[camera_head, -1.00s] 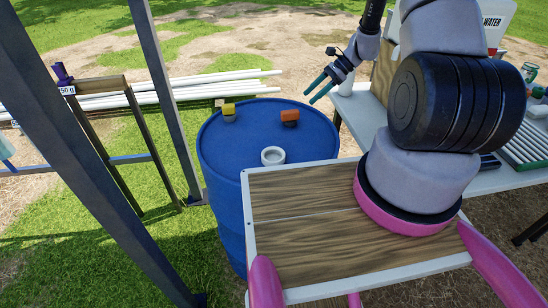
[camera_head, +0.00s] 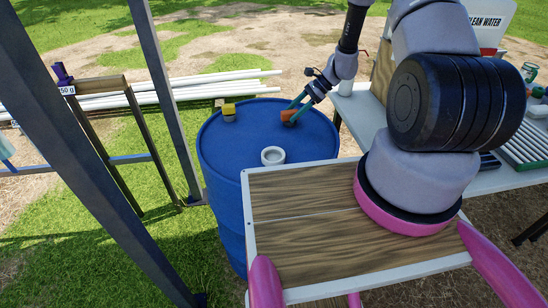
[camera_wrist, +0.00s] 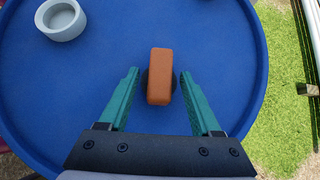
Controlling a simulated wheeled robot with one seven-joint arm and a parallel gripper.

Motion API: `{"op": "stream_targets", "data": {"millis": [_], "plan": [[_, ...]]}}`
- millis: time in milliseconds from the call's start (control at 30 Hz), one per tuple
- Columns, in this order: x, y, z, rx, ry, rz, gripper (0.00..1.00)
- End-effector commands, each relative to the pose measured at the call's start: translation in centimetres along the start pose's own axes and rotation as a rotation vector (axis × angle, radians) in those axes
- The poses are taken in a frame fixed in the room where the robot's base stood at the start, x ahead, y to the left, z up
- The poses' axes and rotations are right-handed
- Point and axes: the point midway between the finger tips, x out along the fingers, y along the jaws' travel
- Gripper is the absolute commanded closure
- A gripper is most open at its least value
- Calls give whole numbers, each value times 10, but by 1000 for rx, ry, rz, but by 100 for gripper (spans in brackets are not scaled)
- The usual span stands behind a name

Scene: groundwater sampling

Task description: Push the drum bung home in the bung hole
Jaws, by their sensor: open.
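The blue drum (camera_head: 235,155) has a flat top with a pale grey ring-shaped bung hole (camera_head: 273,156) at its near side; the ring also shows at the upper left of the wrist view (camera_wrist: 61,20). An orange block-shaped bung (camera_head: 287,115) with a dark round base is on the drum top, behind and right of the ring. In the wrist view the orange bung (camera_wrist: 159,76) lies between my green fingers. My gripper (camera_wrist: 159,88) is open, with a gap on each side of the bung. In the head view my gripper (camera_head: 293,110) overlaps the bung.
A yellow-topped piece (camera_head: 229,112) with a grey base also stands on the drum top, to the left. Dark frame posts (camera_head: 165,100) rise at left, and a pale worktable (camera_head: 365,115) stands at right.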

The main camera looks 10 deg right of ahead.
Motion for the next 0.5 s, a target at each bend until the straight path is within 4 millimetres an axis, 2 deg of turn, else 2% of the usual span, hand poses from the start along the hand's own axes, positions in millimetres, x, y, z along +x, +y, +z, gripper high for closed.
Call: {"op": "stream_targets", "data": {"millis": [100,267,300,500], "plan": [[0,0,0,0,0,0,35],[0,0,0,-1,0,0,96],[0,0,0,-1,0,0,100],[-4,0,3,-2,0,0,100]]}}
